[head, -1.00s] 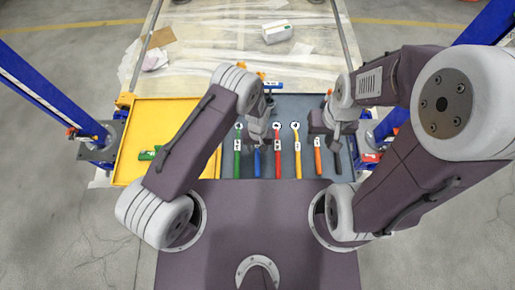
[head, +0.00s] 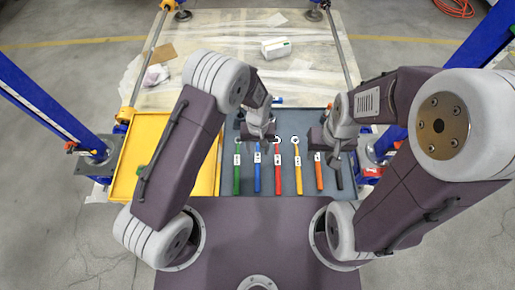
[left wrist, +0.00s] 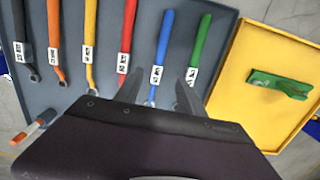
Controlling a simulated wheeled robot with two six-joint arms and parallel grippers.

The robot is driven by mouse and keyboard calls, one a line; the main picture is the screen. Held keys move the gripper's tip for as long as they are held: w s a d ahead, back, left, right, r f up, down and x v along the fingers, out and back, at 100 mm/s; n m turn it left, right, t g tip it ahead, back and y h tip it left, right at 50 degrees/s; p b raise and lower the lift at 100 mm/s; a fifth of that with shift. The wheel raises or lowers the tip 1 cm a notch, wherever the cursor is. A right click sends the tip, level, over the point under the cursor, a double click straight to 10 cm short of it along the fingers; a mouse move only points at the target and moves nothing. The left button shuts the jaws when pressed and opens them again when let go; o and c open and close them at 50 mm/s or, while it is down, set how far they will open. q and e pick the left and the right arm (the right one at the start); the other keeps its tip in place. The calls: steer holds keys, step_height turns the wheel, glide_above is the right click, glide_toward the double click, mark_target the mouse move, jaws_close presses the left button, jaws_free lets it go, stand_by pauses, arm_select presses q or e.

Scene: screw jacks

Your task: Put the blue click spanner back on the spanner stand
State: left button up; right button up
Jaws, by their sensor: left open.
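The blue click spanner (head: 257,178) lies in a row of coloured spanners on the grey tray, between the green and red ones. In the left wrist view the blue spanner (left wrist: 164,40) has a white label, and its head end points toward my gripper. My left gripper (head: 261,138) is over the head end of the blue spanner. In the left wrist view its fingers (left wrist: 160,88) are open, apart on either side of the spanner's label and neck. My right gripper (head: 334,158) is near the black spanner; its jaws are unclear. I cannot make out a separate spanner stand.
Green (head: 237,175), red (head: 278,177), yellow (head: 298,175), orange (head: 318,176) and black (left wrist: 21,30) spanners lie alongside. A yellow tray (left wrist: 235,95) with a green item (left wrist: 280,84) adjoins the grey tray (left wrist: 70,110). An orange-and-white tool (left wrist: 28,132) lies near the tray's edge.

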arm_select(q)
steer(key=s+a+r, duration=0.1)
steer(key=a+r, duration=0.8)
steer(key=r, duration=0.1)
steer(key=s+a+r+t, duration=0.2)
steer(key=s+a+r, duration=0.3)
steer(key=s+a, duration=0.3)
steer(key=shift+s+a+r, duration=0.25)
steer(key=shift+s+a, duration=0.15)
steer(key=shift+a, duration=0.1)
